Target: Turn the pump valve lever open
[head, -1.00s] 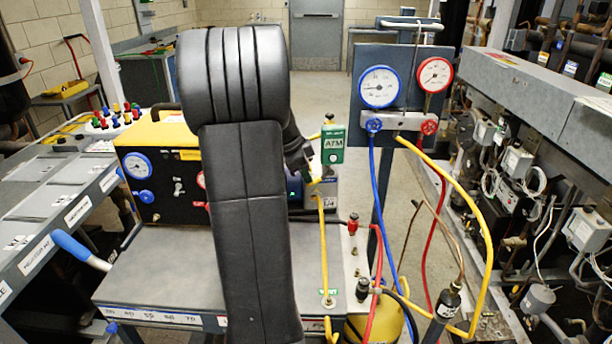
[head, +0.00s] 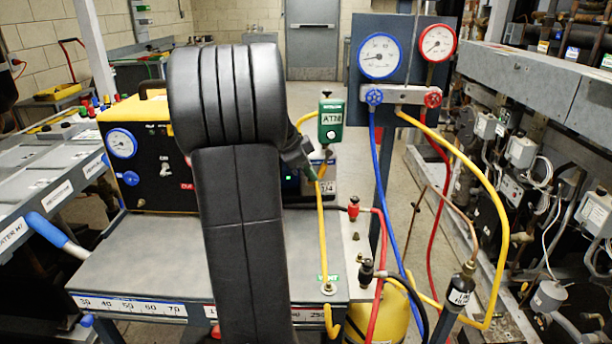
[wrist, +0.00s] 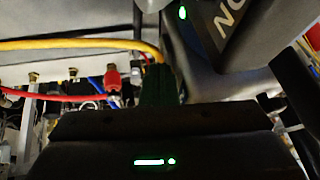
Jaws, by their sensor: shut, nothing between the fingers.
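The pump (head: 318,186), a dark unit with a lit green display and a 1/4 label, stands on the trolley behind my arm, which hides much of it. I cannot make out its valve lever clearly in either view. My gripper (head: 312,173) is by the pump's upper part, next to the yellow hose (head: 322,240). In the wrist view, its dark fingers (wrist: 158,85) are shut and empty, close to the yellow hose end. Whether they touch anything is unclear. A dark grey body with the letters NO (wrist: 232,14) is at the upper right.
A green ATM box (head: 331,120) hangs just above the gripper. Gauges on a manifold (head: 405,95) stand right of it, with blue, red and yellow hoses below. A red-capped fitting (head: 353,207) is near the trolley's right edge. A yellow-black case (head: 150,160) is at left.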

